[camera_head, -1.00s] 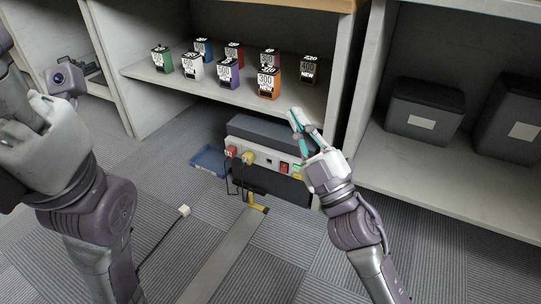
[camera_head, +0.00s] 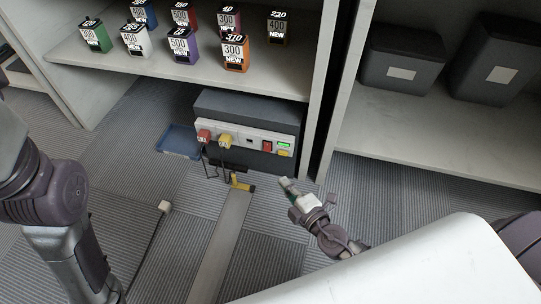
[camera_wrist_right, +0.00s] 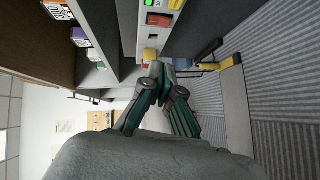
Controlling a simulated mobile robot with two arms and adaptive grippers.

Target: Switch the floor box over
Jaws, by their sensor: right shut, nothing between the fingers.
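The floor box (camera_head: 240,104) is a dark grey unit with a pale front panel, standing on the carpet under the shelf. Its panel carries a red plug (camera_head: 204,136), a yellow plug (camera_head: 225,141), an empty socket, a red switch (camera_head: 267,146), a lit green indicator (camera_head: 284,145) and a yellow button (camera_head: 284,153). The red switch also shows in the right wrist view (camera_wrist_right: 158,20). My right gripper (camera_head: 285,183) is shut and empty, in front of and below the panel's right end, apart from it. My left gripper is out of frame; only its arm shows at left.
Several numbered boxes (camera_head: 235,54) stand on the shelf above. A blue tray (camera_head: 180,141) lies left of the floor box. A yellow-ended floor strip (camera_head: 222,245) runs forward, and a white cable connector (camera_head: 164,207) lies on the carpet. Dark bins (camera_head: 402,57) stand at right.

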